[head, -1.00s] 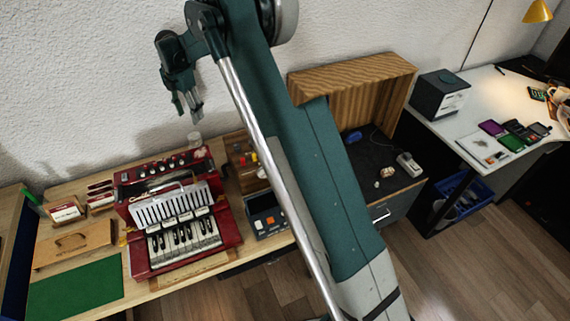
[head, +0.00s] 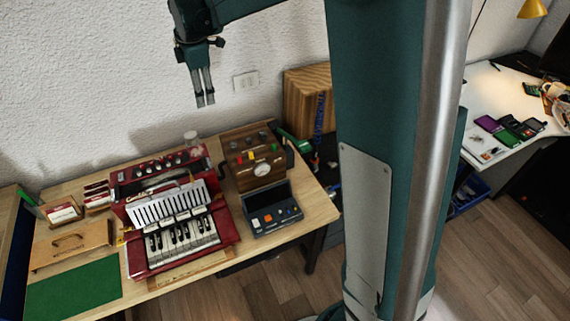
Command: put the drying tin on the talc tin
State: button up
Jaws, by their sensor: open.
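My gripper (head: 205,100) hangs in the air in front of the wall, above the back of the workbench, pointing down. Its fingers look close together but apart, with nothing between them. I cannot make out which thing is the drying tin or the talc tin. A small pale jar (head: 191,140) stands behind the red piano action, below my gripper and apart from it. A dark open case (head: 270,218) with small coloured parts lies at the right of the bench.
The red piano action (head: 180,232) with keys fills the bench middle. A wooden stand (head: 262,170) with a dial is behind the case. My arm hides much of the area right of the bench.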

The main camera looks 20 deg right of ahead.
jog(key=s+d+r+m+t, duration=0.1)
jog(key=s+d+r+m, duration=0.15)
jog(key=s, duration=0.45)
jog(key=s+d+r+m+t, duration=0.15)
jog(key=s+m, duration=0.25)
jog(key=s, duration=0.4)
jog(key=s+d+r+m, duration=0.3)
jog(key=s, duration=0.4)
jog(key=s+d+f+m+t, duration=0.1)
jog(key=s+d+f+m, duration=0.1)
jog(key=s, duration=0.8)
jog(key=s+d+f+m+t, duration=0.1)
jog(key=s+d+f+m, duration=0.1)
jog(key=s+f+m, duration=0.2)
jog(key=shift+s+d+f+m, duration=0.2)
jog(key=shift+s+m, duration=1.35)
jog(key=shift+s, duration=1.8)
jog(key=shift+t, duration=0.25)
